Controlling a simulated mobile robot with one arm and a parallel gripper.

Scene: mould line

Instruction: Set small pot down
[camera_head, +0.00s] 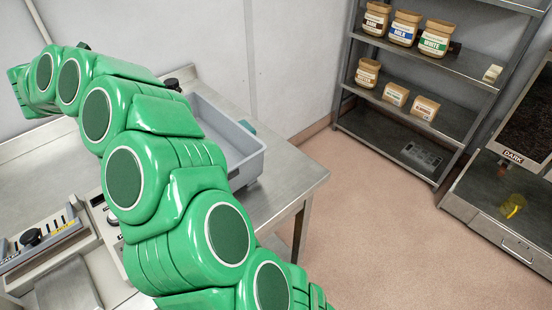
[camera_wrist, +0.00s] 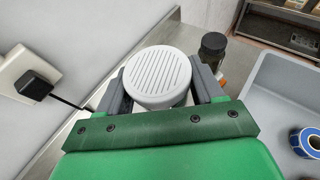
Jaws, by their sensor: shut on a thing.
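In the wrist view a round white lid-like top with ridges, which I take to be the small pot (camera_wrist: 158,76), sits between the two grey fingers of my gripper (camera_wrist: 160,90). The fingers are shut on it from both sides. The steel table lies beneath it, but whether the pot touches the table cannot be told. In the head view my green arm reaches to the far left, and its end and the pot are hidden behind it.
A grey tub (camera_head: 238,150) stands on the steel table (camera_head: 290,178), with a blue roll (camera_wrist: 306,142) inside. A dark-capped jar (camera_wrist: 213,47) stands close to the pot. A black plug (camera_wrist: 33,85) with a cable is in the wall at left. Shelves (camera_head: 420,62) hold several labelled bags.

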